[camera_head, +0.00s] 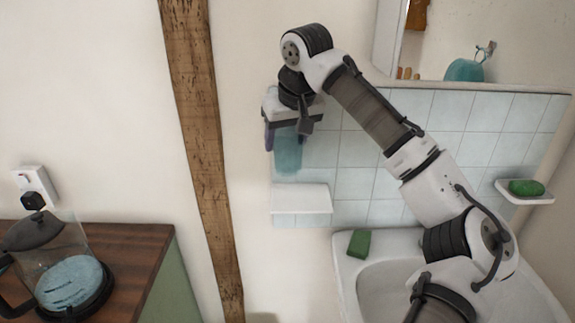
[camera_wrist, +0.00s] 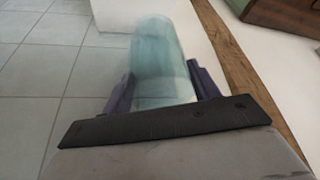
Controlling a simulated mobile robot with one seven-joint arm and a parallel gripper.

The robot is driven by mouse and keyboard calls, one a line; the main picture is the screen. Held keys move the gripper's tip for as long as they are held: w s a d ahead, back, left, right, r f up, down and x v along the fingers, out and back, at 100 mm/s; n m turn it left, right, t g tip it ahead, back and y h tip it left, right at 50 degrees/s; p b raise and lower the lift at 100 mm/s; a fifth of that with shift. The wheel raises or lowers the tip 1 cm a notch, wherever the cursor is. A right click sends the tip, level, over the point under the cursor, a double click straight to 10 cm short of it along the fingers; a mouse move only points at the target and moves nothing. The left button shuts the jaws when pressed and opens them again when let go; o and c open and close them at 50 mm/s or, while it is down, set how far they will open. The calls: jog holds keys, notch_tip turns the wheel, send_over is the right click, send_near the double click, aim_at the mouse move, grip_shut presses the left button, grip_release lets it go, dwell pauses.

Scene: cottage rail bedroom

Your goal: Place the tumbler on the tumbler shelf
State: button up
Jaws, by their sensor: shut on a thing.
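The tumbler (camera_head: 288,152) is a translucent teal cup. My gripper (camera_head: 285,140) is shut on it and holds it upright in front of the tiled wall. The white tumbler shelf (camera_head: 302,198) is fixed to the tiles below, and the tumbler hangs over its left part with a gap between them. In the wrist view the tumbler (camera_wrist: 160,60) stands between the two purple fingers of my gripper (camera_wrist: 162,90). A white surface, likely the shelf, lies behind the tumbler in that view.
A white basin (camera_head: 345,265) with a green block (camera_head: 359,243) on its rim is below right. A dish with a green soap (camera_head: 526,187) is on the right wall. A wooden post (camera_head: 200,140) stands left. A glass press (camera_head: 60,265) sits on the wooden counter (camera_head: 145,250).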

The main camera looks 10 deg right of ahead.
aim_at(287, 166)
notch_tip(287, 166, down, 7)
jog(key=shift+f+p, duration=0.15)
jog(key=shift+p, duration=0.25)
jog(key=o, duration=1.1)
jog(key=b+v, duration=0.2)
jog(key=v, duration=1)
jog(key=shift+w, duration=0.1)
